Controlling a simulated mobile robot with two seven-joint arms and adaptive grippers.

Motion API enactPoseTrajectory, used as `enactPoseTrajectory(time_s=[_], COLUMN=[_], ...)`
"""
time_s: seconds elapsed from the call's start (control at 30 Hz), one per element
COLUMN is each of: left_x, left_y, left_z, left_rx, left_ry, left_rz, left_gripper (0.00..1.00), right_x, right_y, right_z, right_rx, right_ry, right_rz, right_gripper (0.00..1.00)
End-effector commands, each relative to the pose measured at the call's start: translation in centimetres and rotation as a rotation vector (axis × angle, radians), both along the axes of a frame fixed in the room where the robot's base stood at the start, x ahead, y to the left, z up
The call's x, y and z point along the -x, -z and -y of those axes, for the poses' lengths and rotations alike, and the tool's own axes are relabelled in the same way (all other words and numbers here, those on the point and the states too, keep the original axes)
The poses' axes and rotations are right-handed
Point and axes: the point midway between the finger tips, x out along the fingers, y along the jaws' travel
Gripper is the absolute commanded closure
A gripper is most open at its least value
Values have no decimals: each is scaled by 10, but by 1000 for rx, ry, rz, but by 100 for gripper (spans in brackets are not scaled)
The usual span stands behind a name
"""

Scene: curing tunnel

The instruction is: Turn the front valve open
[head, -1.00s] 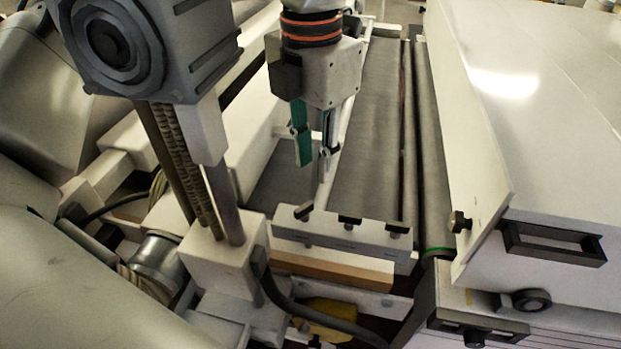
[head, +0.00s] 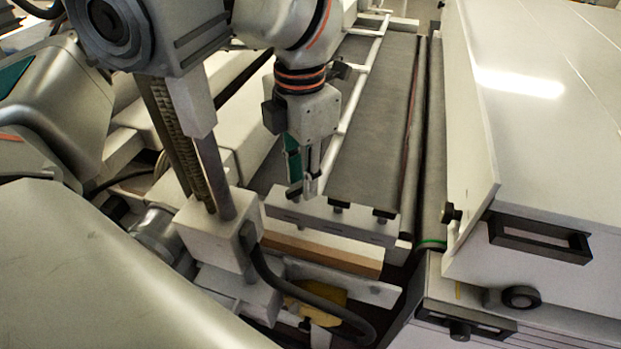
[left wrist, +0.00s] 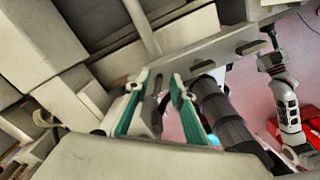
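My left gripper (head: 306,186) points down in the head view, its teal and grey fingers just above the left end of a pale bracket (head: 345,226). Several small black knobs sit along this bracket; the left knob (head: 295,193) is close to the fingertips. I cannot tell which fitting is the front valve. In the left wrist view the teal fingers (left wrist: 160,82) stand apart, with a grey piece (left wrist: 148,112) seen between them; contact is unclear. A second teal-tipped gripper (left wrist: 269,35), apparently my right one, shows small at right; its opening is unclear.
A grey conveyor belt (head: 375,125) runs behind the bracket. A large white housing (head: 550,100) with a black handle (head: 540,238) fills the right. A pale block with a dark hose (head: 290,280) stands in front, near a yellow piece (head: 318,300).

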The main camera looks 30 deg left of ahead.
Motion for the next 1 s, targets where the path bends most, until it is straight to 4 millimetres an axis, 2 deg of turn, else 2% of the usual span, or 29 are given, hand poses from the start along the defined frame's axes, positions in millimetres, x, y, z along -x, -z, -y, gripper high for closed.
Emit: enactPoseTrajectory(time_s=[0.37,0.47,0.77,1.0], left_x=[1,1,0,0], left_y=[4,4,4,3], left_z=[-2,-2,-2,-3], left_rx=[1,0,0,-1], left_ry=[0,0,-8,-88], left_rz=[0,0,0,2], left_gripper=[76,100,100,100], right_x=[-1,-1,0,0], right_y=[0,0,0,0], right_z=[0,0,0,0], right_rx=[0,0,0,0], right_ry=[0,0,0,0], right_rz=[1,1,1,0], right_gripper=[51,51,51,51])
